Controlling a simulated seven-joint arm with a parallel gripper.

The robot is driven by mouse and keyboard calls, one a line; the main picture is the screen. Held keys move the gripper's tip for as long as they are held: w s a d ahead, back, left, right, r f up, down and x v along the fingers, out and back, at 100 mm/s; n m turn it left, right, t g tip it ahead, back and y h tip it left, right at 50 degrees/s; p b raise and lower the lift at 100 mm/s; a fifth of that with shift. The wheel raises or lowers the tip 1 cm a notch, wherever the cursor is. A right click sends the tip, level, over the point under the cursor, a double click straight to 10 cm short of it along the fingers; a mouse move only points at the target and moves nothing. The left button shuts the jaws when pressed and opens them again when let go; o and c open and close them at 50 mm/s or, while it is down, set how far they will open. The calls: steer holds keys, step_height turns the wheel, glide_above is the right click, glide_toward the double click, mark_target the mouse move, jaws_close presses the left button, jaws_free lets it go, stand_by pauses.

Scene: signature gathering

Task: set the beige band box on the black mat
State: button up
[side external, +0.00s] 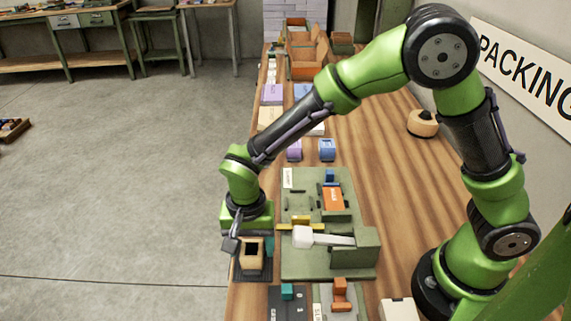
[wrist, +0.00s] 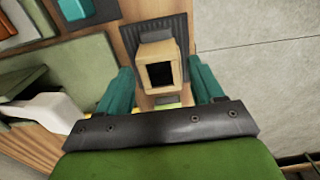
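The beige band box (side external: 251,260) stands on the black mat (side external: 240,275) at the table's left edge in the side external view, its dark square opening facing up. In the wrist view the box (wrist: 158,50) shows with grey pieces at its far and near ends, and the ribbed black mat (wrist: 179,28) spreads around it. My gripper (wrist: 160,72) is open above the box, one teal finger on each side. Gaps show between the fingers and the box. In the side external view my gripper (side external: 248,236) is just behind the box, its fingertips mostly hidden.
A green fixture board (side external: 300,265) with a white-headed lever (side external: 303,237) lies right of the mat. Grey and black trays with teal (side external: 287,291) and orange (side external: 340,290) parts lie in front. Purple (side external: 294,151) and blue (side external: 327,150) blocks stand further back. Left of the table is open floor.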

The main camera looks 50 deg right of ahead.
mark_target(252, 249)
steer(key=shift+o, duration=0.3)
steer(key=shift+r, duration=0.1)
step_height(252, 249, up, 12)
steer(key=s+d+r+n+t+y, duration=0.1)
steer(key=s+d+r+n+t, duration=0.1)
steer(key=d, duration=0.7)
steer(key=s+d+r+n+t+y, duration=0.1)
steer(key=s+d+r+n+t, duration=0.2)
steer(key=s+d+r+t, duration=0.2)
steer(key=s+d+r, duration=0.2)
steer(key=s+d, duration=0.2)
steer(key=d, duration=0.1)
